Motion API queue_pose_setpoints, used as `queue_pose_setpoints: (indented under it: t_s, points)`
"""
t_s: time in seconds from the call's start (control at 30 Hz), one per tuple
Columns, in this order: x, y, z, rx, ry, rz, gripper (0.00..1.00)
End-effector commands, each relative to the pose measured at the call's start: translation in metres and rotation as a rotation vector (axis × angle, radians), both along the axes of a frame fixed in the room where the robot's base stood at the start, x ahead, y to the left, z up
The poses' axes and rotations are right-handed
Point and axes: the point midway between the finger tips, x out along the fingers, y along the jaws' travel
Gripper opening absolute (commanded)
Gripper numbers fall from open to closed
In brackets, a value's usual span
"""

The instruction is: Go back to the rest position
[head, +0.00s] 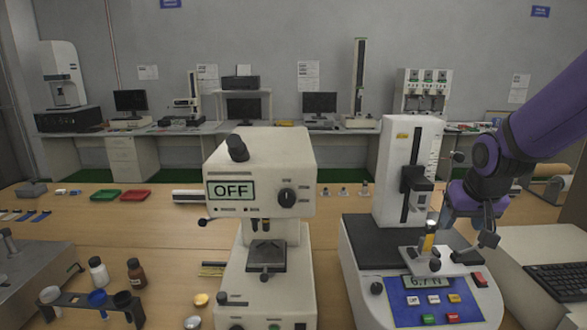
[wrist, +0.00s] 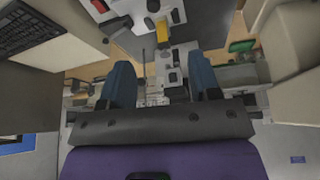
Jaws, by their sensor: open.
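My gripper (head: 468,222) is at the right in the head view, at the end of my purple arm, close to the right-hand tester (head: 410,170). In the wrist view my gripper (wrist: 163,80) shows two blue fingers set wide apart with nothing held between them. The tester has a tall white column, a blue panel and a display that seems to read 6.7 N. A small yellow-topped piece (head: 428,238) stands upright in its white fixture (head: 440,260). A yellow piece (wrist: 163,30) also shows beyond the fingers in the wrist view.
A white tester (head: 260,160) with a display reading OFF stands at centre. Bottles (head: 136,272) and a black rack (head: 90,300) with cups are at the left. Red and green trays (head: 136,195) lie behind. A keyboard (head: 560,280) is at the right.

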Motion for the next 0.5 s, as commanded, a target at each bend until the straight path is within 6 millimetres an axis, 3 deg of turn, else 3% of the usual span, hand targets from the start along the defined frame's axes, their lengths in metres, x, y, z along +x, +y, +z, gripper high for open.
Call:
queue_pose_setpoints:
  t_s: [0.2, 0.5]
  points:
    - [-0.052, 0.018, 0.048, -0.003, -0.019, 0.035, 0.57]
    - [-0.13, 0.037, 0.091, -0.001, -0.037, 0.089, 0.57]
